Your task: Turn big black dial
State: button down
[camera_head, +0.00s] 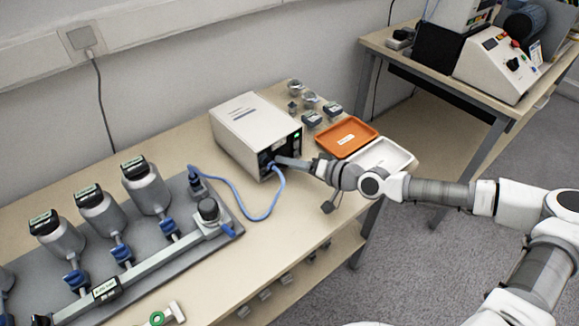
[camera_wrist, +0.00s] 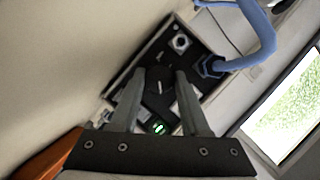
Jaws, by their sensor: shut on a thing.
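The white box-shaped device (camera_head: 243,122) stands on the bench, and its dark front panel faces my gripper (camera_head: 277,162). In the wrist view, the big black dial (camera_wrist: 158,86) on that panel lies between the two fingers of my gripper (camera_wrist: 162,80). The fingers are shut on the dial, one at each side. A light pointer mark shows on the dial's face. A green-lit display (camera_wrist: 158,128) is on the panel near the fingers. In the head view my gripper hides the dial.
A blue cable (camera_wrist: 250,45) plugs into the panel beside the dial and loops over the bench. An orange tray (camera_head: 332,145) and a white tray (camera_head: 405,159) lie right of the device. A grey rig with several bottles (camera_head: 148,188) fills the bench's left.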

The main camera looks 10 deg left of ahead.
jog(key=shift+m+b, duration=0.3)
jog(key=shift+b, duration=0.05)
dwell(0.3)
jog(key=shift+c, duration=1.9)
grip_release()
jog(key=shift+d, duration=0.1)
jog(key=p+v, duration=0.1)
jog(key=v, duration=1.6)
jog(key=shift+d, duration=0.15)
